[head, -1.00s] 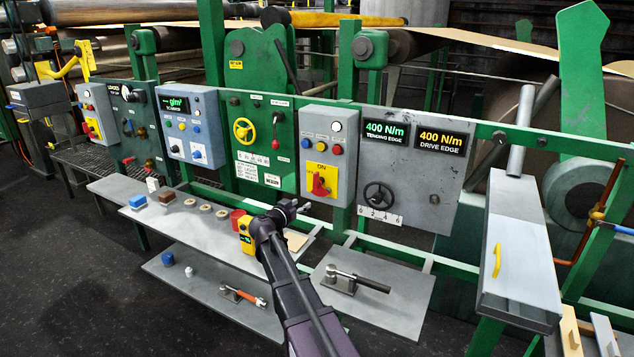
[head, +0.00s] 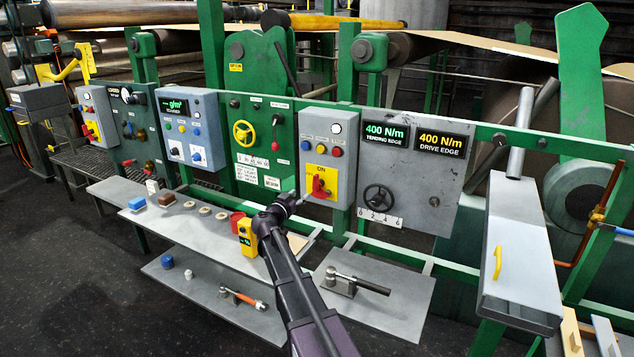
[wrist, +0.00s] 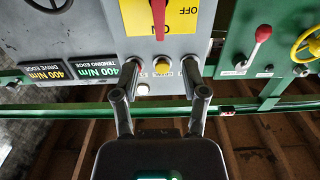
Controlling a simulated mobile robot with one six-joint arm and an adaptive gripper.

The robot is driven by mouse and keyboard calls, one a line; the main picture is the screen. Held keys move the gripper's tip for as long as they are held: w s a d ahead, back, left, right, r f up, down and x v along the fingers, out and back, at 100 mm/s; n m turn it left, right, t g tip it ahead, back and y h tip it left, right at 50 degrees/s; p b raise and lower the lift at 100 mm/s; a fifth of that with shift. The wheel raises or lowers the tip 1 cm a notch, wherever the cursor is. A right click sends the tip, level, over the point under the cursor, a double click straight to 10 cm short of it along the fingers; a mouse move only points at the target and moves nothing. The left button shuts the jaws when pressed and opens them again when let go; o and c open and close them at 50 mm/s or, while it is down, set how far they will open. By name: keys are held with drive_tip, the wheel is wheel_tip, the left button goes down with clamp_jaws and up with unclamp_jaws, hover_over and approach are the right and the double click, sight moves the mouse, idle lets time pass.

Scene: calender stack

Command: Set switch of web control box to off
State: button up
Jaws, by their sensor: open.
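A grey control box (head: 338,140) stands in front of my gripper, with a yellow plate and a red rotary switch (head: 318,187). I cannot read a name on it, and a similar box stands at far left. The plate reads ON at the top. In the wrist view, which is upside down, the plate (wrist: 186,28) shows OFF to one side, and the red handle (wrist: 158,18) is upright, in line with the ON side. My gripper (head: 299,200) is just left of and below the switch. In the wrist view my gripper (wrist: 160,92) is open and empty, its fingers apart from the handle.
A tension panel (head: 415,165) with a handwheel is right of the box. A green panel (head: 258,135) with a yellow wheel and red-knobbed lever is left. Below are shelves with a hammer-like tool (head: 355,282) and small blocks. A green rail runs behind.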

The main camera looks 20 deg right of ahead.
sight(314, 182)
drive_tip(key=x, duration=1.2)
drive_tip(key=shift+w, duration=0.1)
drive_tip(key=shift+c, duration=0.2)
